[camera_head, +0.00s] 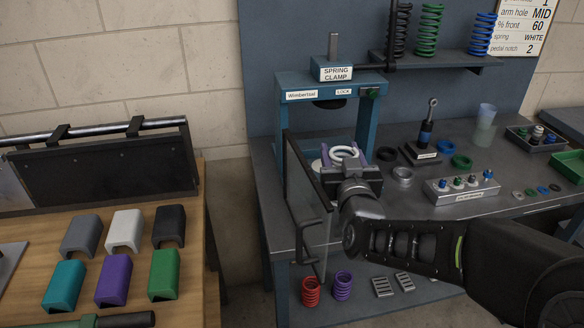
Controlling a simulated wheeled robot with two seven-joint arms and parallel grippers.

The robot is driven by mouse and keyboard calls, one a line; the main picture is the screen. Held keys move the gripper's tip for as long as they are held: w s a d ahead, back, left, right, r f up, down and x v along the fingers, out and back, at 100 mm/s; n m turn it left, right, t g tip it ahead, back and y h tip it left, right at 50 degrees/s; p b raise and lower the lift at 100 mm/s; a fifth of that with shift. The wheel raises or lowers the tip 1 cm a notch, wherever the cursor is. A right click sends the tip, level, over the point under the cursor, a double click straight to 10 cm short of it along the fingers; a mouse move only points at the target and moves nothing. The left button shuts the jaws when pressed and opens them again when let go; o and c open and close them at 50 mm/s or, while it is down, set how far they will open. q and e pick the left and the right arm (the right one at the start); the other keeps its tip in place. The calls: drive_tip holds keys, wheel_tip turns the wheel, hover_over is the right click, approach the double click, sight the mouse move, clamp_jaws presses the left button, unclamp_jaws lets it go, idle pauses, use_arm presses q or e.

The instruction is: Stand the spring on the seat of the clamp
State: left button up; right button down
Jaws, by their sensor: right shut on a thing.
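The spring clamp (282,88) is a blue press frame with a "SPRING CLAMP" label, standing at the left end of the grey bench. A dark round press plate hangs under its crossbeam. A white spring (344,151) shows its top coils low between the clamp's posts. My right gripper (350,172) reaches in from the right and is shut on the white spring. The wrist hides the spring's lower part and most of the seat, so I cannot tell whether they touch. Purple parts flank the spring. My left gripper is not in view.
A black-framed clear guard (309,170) with a handle stands swung out at the clamp's front left. Black, green and blue springs stand on the back shelf (460,61). Red (311,291) and purple (343,286) springs stand on the lower shelf. A sensor block (461,189) sits right of the gripper.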

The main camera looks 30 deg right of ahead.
drive_tip(key=shift+a, duration=0.2)
drive_tip(key=shift+d+r, duration=0.1)
drive_tip(key=shift+w, duration=0.1)
drive_tip(key=shift+w+d+r+p, duration=0.15)
drive_tip(key=shift+w+d+p, duration=0.1)
drive_tip(key=shift+w+p, duration=0.25)
drive_tip(key=p+x, duration=0.3)
drive_tip(key=x, duration=1.2)
drive_tip(key=shift+w+d+p, duration=0.2)
drive_tip(key=shift+w+p, duration=0.1)
drive_tip(key=shift+w, duration=0.1)
